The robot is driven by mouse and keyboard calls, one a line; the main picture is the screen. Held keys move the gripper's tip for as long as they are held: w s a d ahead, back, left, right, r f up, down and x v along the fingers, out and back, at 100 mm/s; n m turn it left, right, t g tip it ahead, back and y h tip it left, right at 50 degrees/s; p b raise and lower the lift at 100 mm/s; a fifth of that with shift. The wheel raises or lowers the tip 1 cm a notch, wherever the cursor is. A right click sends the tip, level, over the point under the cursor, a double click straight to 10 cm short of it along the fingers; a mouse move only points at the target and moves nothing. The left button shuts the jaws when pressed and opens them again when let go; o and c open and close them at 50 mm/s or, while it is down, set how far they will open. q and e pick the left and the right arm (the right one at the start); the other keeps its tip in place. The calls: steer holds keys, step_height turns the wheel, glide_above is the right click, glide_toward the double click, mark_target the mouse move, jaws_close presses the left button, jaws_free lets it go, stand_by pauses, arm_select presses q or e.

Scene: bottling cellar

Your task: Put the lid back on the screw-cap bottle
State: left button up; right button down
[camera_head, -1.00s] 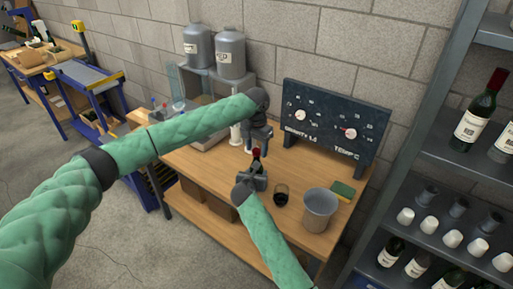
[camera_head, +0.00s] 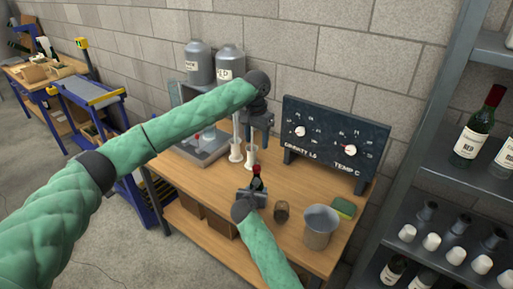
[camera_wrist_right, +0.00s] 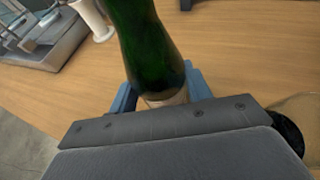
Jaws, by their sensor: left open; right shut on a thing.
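The dark green bottle (camera_head: 257,184) has a red top (camera_head: 255,169) and stands roughly upright at the front of the wooden bench. My right gripper (camera_head: 250,195) is shut on it from the front. In the right wrist view the green bottle (camera_wrist_right: 150,45) sits between the blue fingers of this gripper (camera_wrist_right: 163,92); its top is out of that frame. My left gripper (camera_head: 260,142) is open, pointing down above and apart from the bottle's top. I see nothing between its fingers. Whether the red top is a separate lid is too small to tell.
A brown cup-like thing (camera_head: 282,211) and a grey bucket (camera_head: 319,228) stand right of the bottle, with a green-yellow sponge (camera_head: 344,208) beyond. White cylinders (camera_head: 251,155) stand behind. A dark gauge board (camera_head: 335,140) backs the bench (camera_head: 218,205); a bottle shelf (camera_head: 425,215) is at right.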

arm_select(q)
steer(key=shift+r, duration=0.3)
arm_select(e)
steer(key=c, duration=0.6)
jaws_free()
arm_select(q)
steer(key=shift+f, duration=0.1)
arm_select(e)
steer(key=shift+s, duration=0.25)
arm_select(q)
steer(key=shift+f+b, duration=1.15)
steer(key=shift+b, duration=0.05)
arm_select(e)
steer(key=shift+v, duration=3.65)
steer(key=shift+a, duration=0.15)
